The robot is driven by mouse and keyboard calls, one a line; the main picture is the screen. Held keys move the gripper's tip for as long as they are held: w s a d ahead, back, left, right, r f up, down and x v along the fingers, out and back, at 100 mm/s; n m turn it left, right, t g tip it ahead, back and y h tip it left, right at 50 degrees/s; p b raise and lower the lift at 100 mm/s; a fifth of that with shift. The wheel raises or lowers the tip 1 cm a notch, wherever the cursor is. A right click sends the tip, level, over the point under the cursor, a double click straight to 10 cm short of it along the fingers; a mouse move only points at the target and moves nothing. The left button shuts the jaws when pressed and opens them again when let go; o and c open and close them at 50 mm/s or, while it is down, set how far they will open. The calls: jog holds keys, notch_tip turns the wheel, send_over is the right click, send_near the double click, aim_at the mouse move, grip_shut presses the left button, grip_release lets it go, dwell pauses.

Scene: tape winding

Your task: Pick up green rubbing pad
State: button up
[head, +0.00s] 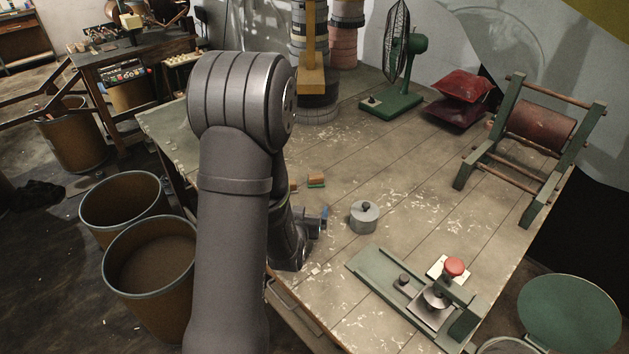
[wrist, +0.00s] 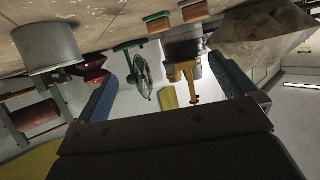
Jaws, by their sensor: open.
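The green rubbing pad (head: 316,182) is a small block with an orange-tan upper part and a green lower part, lying on the workbench. It also shows at the top of the wrist view (wrist: 157,20), where the picture is upside down. A similar pad (wrist: 195,11) without visible green lies beside it; in the head view it is partly hidden by my arm (head: 293,186). My gripper (head: 320,218) is low over the bench, on the near side of the pads and apart from them. Its blue-padded fingers (wrist: 164,72) are open with nothing held between them.
A grey lidded cylinder (head: 364,218) stands to the right of my gripper. A green winding fixture with a red knob (head: 454,267) is at the near right. Tape stacks, a green fan (head: 395,98), red cushions (head: 462,98) and a roller frame (head: 537,128) stand farther back.

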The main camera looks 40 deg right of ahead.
jog(key=shift+s+a+r, duration=0.25)
jog(key=shift+s+a, duration=0.15)
jog(key=shift+a, duration=0.05)
jog(key=c, duration=0.6)
